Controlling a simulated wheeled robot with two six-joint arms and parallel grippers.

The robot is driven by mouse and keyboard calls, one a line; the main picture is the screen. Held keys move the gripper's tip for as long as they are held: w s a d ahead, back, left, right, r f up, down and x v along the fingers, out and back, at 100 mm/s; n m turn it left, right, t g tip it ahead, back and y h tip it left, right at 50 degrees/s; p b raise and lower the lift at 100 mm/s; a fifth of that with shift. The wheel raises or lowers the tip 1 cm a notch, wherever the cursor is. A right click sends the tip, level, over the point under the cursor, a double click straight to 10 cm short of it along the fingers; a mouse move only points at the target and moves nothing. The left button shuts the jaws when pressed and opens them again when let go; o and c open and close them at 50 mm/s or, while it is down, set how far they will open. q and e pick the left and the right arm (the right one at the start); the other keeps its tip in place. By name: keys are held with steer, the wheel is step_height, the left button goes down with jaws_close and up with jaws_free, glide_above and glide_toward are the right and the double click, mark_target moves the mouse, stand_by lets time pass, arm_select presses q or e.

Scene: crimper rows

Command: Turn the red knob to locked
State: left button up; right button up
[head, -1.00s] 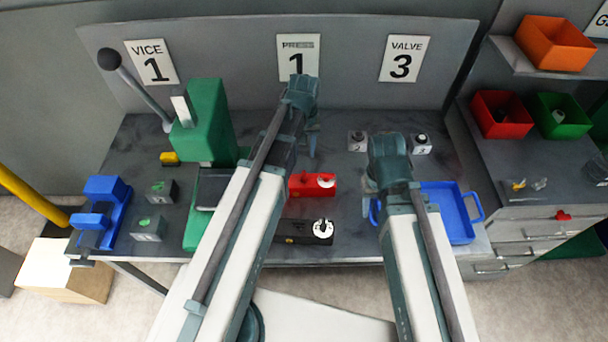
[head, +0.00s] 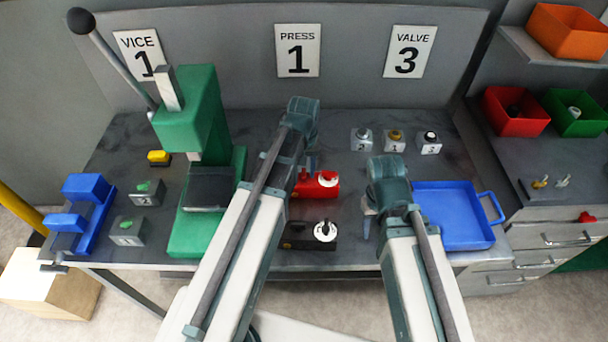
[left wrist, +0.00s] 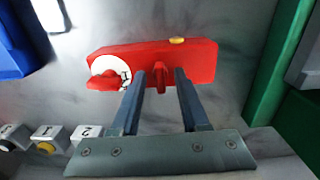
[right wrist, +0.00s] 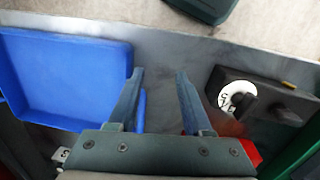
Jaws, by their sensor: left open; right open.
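A red box (head: 330,190) sits on the bench, partly behind my left arm in the head view. It has a white dial at one end with a red knob (left wrist: 104,80) on it, shown in the left wrist view. Contact cannot be told. My right gripper (right wrist: 160,72) is open and empty, between the blue tray and a black box. The knob's lock marking is too small to read.
The black box (head: 300,241) with a white dial lies in front of the red box. A blue tray (head: 455,215) is at the right. Several small grey blocks (head: 361,138) stand behind. A green press (head: 185,118) stands left. Open bench lies behind the red box.

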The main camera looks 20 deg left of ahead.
arm_select(q)
jaws_close()
stand_by(0.5)
steer(key=m, duration=0.4)
steer(key=shift+m, duration=0.3)
steer(key=m, duration=0.4)
steer(key=shift+a+m, duration=0.15)
steer(key=shift+m, duration=0.15)
steer(key=m, duration=0.4)
steer(key=shift+w+a+m, duration=0.1)
steer(key=shift+m, duration=2.3)
